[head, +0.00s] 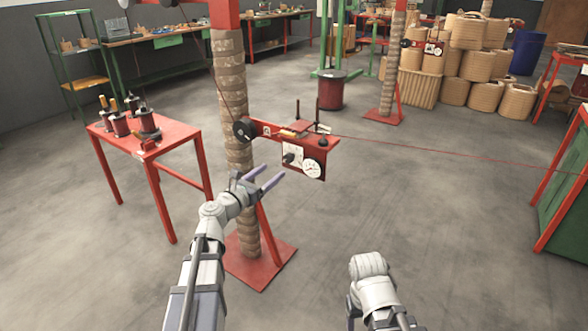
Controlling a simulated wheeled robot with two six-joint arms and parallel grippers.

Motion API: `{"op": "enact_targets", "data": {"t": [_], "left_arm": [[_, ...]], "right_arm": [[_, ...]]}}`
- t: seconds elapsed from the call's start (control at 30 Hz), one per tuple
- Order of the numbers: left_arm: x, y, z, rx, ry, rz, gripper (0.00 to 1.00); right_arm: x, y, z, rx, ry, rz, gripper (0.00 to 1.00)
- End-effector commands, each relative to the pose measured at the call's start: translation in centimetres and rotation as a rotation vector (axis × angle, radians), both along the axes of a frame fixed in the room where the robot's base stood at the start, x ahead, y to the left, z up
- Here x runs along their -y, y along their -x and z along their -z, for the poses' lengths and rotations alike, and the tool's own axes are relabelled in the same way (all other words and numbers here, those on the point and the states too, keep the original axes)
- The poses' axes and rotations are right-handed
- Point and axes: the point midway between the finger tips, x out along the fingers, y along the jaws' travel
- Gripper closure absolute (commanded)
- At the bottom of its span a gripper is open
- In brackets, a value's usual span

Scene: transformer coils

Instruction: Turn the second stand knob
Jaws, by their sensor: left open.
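The near stand is a rope-wrapped post (234,100) on a red base plate. Its red control box (304,160) carries a black knob (289,158) on a white panel, with a round white dial (312,169) to the right. A farther stand (390,70) has a similar small red box (431,47); its knob is too small to make out. My left gripper (274,172) is open and empty, its two purple-grey fingers pointing toward the near box, just left of and below the knob in the picture. My right forearm shows at the bottom; its fingers do not show.
A red table (170,134) with several coils stands left of the near post. A thin red wire (440,151) runs right from the near stand to a green cabinet (570,190). Stacked rope coils (468,60) stand at the back. The floor in the middle is clear.

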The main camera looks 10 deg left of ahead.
Motion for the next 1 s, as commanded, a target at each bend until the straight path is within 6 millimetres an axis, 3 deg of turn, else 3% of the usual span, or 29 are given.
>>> {"op": "enact_targets", "data": {"t": [0.27,0.7,1.0], "left_arm": [[0.4,-1.0,-0.1,0.0,-0.001,0.002,0.29],[2.4,-6.8,-0.1,0.0,-0.003,0.003,0.29],[2.8,-7.3,-0.1,0.0,-0.004,0.002,0.29]], "right_arm": [[0.0,0.0,-0.1,0.0,0.0,0.0,0.33],[0.0,0.0,-0.1,0.0,0.0,0.0,0.33],[0.0,0.0,-0.1,0.0,0.0,0.0,0.33]]}}
